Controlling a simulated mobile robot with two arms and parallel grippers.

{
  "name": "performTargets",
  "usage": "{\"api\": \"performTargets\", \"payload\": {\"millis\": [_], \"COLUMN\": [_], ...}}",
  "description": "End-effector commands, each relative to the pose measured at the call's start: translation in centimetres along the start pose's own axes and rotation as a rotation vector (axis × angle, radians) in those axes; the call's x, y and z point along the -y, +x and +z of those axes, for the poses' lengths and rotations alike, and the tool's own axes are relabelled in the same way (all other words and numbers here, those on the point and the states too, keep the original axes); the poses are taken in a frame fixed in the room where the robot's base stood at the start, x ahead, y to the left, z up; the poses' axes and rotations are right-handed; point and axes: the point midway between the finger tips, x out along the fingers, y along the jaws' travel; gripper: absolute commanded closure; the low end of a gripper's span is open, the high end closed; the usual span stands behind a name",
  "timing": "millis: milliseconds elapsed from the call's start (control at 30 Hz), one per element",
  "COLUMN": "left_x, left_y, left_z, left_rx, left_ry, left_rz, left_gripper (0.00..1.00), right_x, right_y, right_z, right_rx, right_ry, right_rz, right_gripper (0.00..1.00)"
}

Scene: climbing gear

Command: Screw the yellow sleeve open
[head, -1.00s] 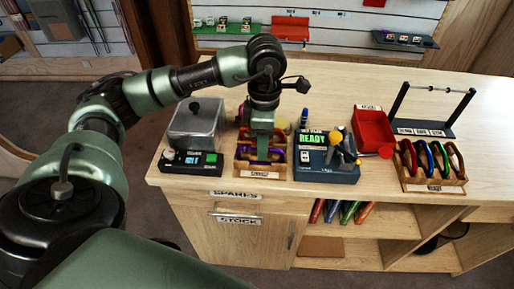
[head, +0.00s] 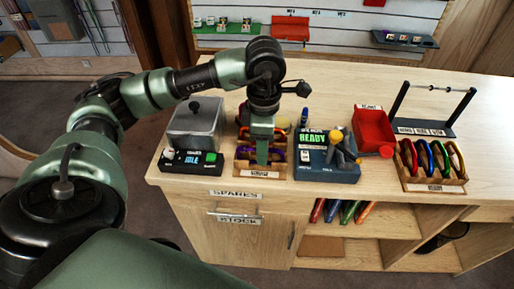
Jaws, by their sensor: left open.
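I cannot clearly make out a screw sleeve at this size. The clearest yellow is a small part (head: 336,136) on top of the dark blue box with a lit READY screen (head: 312,141). A wooden tray (head: 262,171) on the counter holds carabiners, with a purple one (head: 277,155) and an orange one behind it. My left gripper (head: 263,158) points down over this tray, in front of part of the purple carabiner. It is open, and its fingers hide what lies between and behind them. My right gripper is out of view.
A lidded grey container (head: 196,125) and a small black box with a display (head: 187,161) stand left of the tray. Right are a red bin (head: 373,128), a wooden rack of coloured carabiners (head: 435,184) and a black bar stand (head: 425,127).

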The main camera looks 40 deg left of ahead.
Motion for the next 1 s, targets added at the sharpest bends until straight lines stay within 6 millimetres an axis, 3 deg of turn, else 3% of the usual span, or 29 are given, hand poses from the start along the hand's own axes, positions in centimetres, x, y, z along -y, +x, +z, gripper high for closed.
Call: {"api": "performTargets", "payload": {"millis": [467,1000], "left_x": [0.7,0.7], "left_y": [0.1,2.0], "left_z": [0.0,0.0], "left_rx": [-0.001,-0.001], "left_ry": [-0.001,0.001], "left_rz": [-0.001,-0.002], "left_gripper": [0.60,0.60], "right_x": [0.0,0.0], "right_y": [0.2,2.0], "right_z": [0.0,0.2], "right_rx": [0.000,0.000], "right_ry": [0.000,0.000], "right_rz": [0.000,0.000], "right_gripper": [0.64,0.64]}}
